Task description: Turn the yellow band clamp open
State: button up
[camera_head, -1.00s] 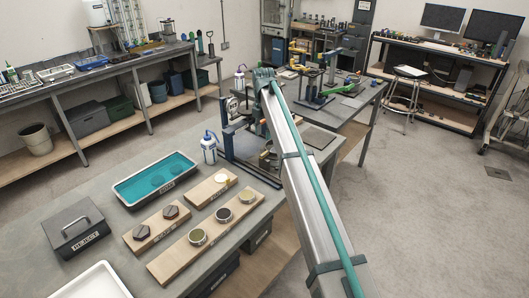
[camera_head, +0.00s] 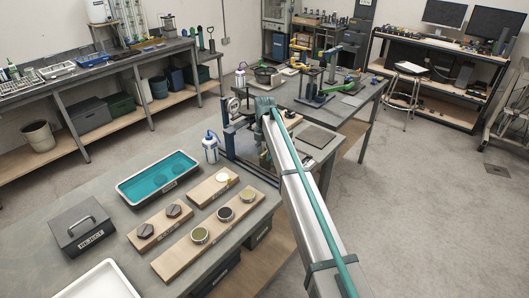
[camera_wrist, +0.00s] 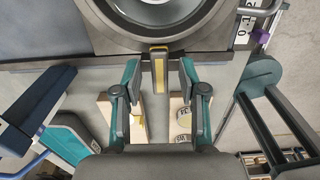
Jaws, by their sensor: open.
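The yellow band clamp (camera_wrist: 159,70) shows in the wrist view as a short yellow lever with a dark edge. It sits at the rim of a round dark vessel (camera_wrist: 112,30) at the top of the picture. My gripper (camera_wrist: 160,82) is open, with one finger on each side of the lever. Gaps show between the lever and both fingers, so it is not gripped. In the head view, the far end of my arm hides the gripper and the clamp.
On the near bench are a teal-lined tray (camera_head: 121,187), a grey lidded box (camera_head: 59,229), wooden boards with round pieces (camera_head: 176,262) and a blue-white bottle (camera_head: 210,157). A dark round pot (camera_head: 267,84) stands on the farther table.

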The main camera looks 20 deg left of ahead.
grip_shut()
jog(key=shift+m+b, duration=0.3)
jog(key=shift+m, duration=0.2)
jog(key=m+b, duration=0.1)
jog(key=m, duration=0.1)
jog(key=shift+m, duration=0.4)
jog(key=m+b, duration=0.2)
jog(key=m, duration=0.3)
jog(key=m+b, duration=0.1)
jog(key=m, duration=0.4)
jog(key=shift+s+m+b, duration=0.1)
jog(key=shift+m+b, duration=0.45)
jog(key=shift+m, duration=1.45)
